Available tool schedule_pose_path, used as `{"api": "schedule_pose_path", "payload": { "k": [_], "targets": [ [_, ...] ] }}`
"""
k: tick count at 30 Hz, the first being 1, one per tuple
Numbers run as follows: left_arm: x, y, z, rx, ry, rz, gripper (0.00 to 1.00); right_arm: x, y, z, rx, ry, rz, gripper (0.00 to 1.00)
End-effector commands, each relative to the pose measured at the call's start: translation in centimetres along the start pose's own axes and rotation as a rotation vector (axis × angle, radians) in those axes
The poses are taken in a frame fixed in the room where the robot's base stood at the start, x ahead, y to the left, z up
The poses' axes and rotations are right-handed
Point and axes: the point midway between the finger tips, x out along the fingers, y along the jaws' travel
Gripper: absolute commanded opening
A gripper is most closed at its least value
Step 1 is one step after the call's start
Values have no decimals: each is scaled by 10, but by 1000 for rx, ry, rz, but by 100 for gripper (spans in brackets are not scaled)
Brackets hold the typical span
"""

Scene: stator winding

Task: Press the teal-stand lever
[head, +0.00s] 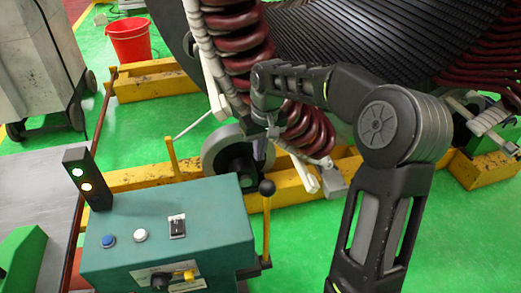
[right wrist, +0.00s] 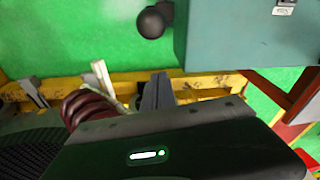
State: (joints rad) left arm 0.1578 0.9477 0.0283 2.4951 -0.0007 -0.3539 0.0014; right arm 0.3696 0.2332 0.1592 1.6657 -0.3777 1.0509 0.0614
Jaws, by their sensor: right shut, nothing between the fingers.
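The teal stand (head: 165,225) is at the lower left of the head view, and its edge shows at the top right of the right wrist view (right wrist: 225,40). Its lever (head: 266,225) is a yellow rod with a black ball knob (head: 267,188), standing upright at the stand's right side. The knob also shows at the top of the right wrist view (right wrist: 152,22). My right gripper (head: 262,158) points down behind the lever in the head view, apart from the knob. Its fingers (right wrist: 157,92) are shut and empty. My left gripper is not in view.
The stand bears a blue button (head: 108,241), a white button (head: 140,235), a switch (head: 177,227) and a lit signal post (head: 84,180). Behind are a yellow floor frame (head: 130,178), a grey wheel and the large stator with dark red coils (head: 240,40). Green floor is clear at lower right.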

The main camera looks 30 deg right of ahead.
Motion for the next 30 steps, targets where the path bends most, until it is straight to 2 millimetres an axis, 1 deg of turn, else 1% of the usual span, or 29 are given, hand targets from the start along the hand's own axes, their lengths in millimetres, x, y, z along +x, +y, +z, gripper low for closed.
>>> {"api": "schedule_pose_path", "payload": {
  "k": [11, 15, 19, 24, 30],
  "targets": [
    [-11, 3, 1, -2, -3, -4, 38, 74, 0, 1, 0, -5, -2, 0],
    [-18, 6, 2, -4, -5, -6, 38, 64, 0, 21, 1, 0, 0, 0],
    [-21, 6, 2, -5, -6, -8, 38, 62, 0, 33, 1, -1, 0, 0],
    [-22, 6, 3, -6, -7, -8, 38, 61, 0, 38, 1, 1, 0, 0],
    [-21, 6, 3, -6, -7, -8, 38, 62, 0, 38, 1, 0, 0, 0]
  ]
}}
